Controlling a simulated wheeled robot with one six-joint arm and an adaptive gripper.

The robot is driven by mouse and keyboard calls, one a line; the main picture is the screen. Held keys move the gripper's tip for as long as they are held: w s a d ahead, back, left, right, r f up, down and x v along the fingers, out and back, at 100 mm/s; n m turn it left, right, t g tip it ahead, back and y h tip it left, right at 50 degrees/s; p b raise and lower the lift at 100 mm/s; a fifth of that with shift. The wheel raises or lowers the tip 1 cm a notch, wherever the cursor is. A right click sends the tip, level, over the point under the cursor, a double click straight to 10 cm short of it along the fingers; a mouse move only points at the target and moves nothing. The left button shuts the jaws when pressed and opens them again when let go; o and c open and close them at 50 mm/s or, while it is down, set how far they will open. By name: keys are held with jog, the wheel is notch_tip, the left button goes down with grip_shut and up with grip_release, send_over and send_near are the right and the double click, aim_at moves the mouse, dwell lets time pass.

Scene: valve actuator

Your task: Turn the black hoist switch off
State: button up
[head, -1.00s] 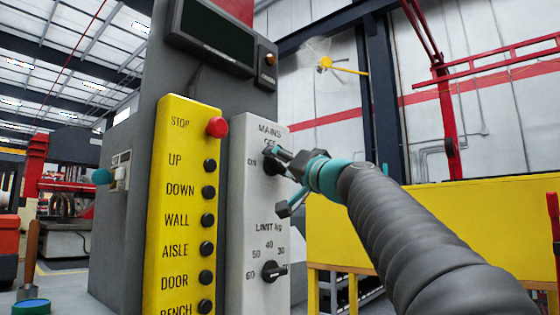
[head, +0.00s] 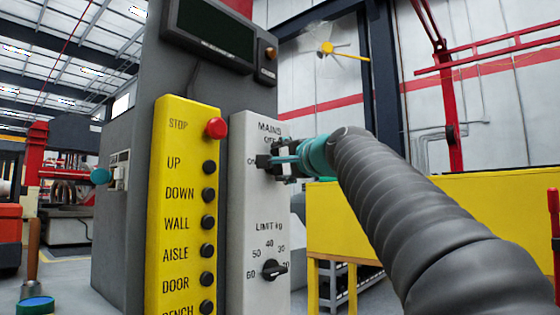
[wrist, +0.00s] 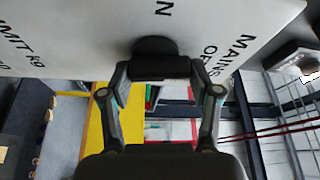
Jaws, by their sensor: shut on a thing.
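The black mains switch (head: 262,161) is on the upper part of the white panel (head: 242,205), under the labels MAINS and OFF. Its visible end sticks out to the left beside the ON label. In the wrist view the black switch (wrist: 155,47) sits against the white panel face, between my two fingers. My gripper (head: 280,161) comes in from the right and is shut on the switch; it also shows in the wrist view (wrist: 162,73). The gripper hides the switch's right part and some of the OFF label.
Below is a black LIMIT kg knob (head: 274,269). To the left, a yellow panel (head: 183,150) carries a red STOP button (head: 216,128) and several black buttons. A dark display (head: 212,35) hangs above. A yellow barrier (head: 445,215) stands behind my arm at right.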

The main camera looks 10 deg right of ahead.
jog(key=shift+m+g, duration=0.4)
jog(key=shift+m, duration=0.6)
jog(key=o, duration=1.1)
jog(key=shift+a, duration=0.1)
jog(key=shift+o, duration=0.2)
jog(key=shift+h, duration=0.3)
jog(key=v, duration=1.2)
jog(key=shift+f, duration=0.1)
